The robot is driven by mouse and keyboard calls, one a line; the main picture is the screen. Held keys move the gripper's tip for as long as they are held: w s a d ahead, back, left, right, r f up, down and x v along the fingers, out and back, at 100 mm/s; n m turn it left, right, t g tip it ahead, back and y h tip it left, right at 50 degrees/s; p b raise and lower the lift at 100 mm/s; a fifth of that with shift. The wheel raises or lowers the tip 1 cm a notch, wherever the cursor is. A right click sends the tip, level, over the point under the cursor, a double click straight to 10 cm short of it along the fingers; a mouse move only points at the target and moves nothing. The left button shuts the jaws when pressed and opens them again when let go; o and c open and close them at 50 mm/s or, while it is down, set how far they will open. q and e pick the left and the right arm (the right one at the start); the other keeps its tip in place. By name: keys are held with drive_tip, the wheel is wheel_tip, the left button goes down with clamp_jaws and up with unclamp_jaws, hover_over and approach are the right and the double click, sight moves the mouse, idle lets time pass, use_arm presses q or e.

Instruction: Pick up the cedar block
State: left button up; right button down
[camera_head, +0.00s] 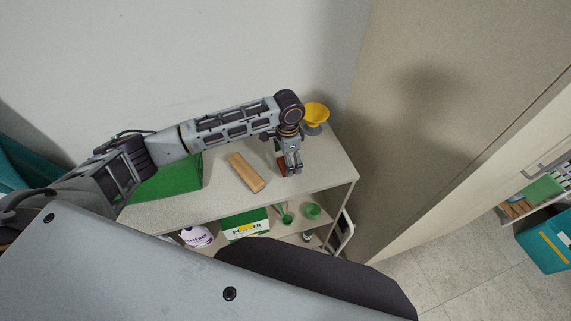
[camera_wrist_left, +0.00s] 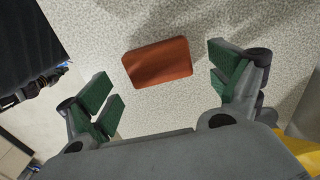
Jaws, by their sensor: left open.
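A small reddish-brown block (camera_wrist_left: 158,62), which looks like the cedar block, lies flat on the pale speckled shelf top (camera_wrist_left: 185,22) in the left wrist view. In the head view, only a sliver of it (camera_head: 280,161) shows beside my left gripper (camera_head: 291,168), which hides the rest. My left gripper also shows in the left wrist view (camera_wrist_left: 165,84). Its green-padded fingers are open and apart, with the block between and beyond them, not touched. My right gripper is not in view.
A longer tan wooden block (camera_head: 246,172) lies left of my left gripper. A green item (camera_head: 178,184) lies farther left; a yellow funnel-shaped thing (camera_head: 315,113) stands behind right. Below are a green-white box (camera_head: 243,226) and a green cup (camera_head: 312,211). A tall tan panel (camera_head: 425,120) rises at right.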

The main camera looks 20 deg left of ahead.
use_arm(q)
drive_tip(key=shift+f, duration=0.85)
drive_tip(key=c, duration=1)
drive_tip(key=shift+r, duration=0.15)
drive_tip(key=shift+r+b, duration=0.5)
drive_tip(key=shift+r, duration=4.4)
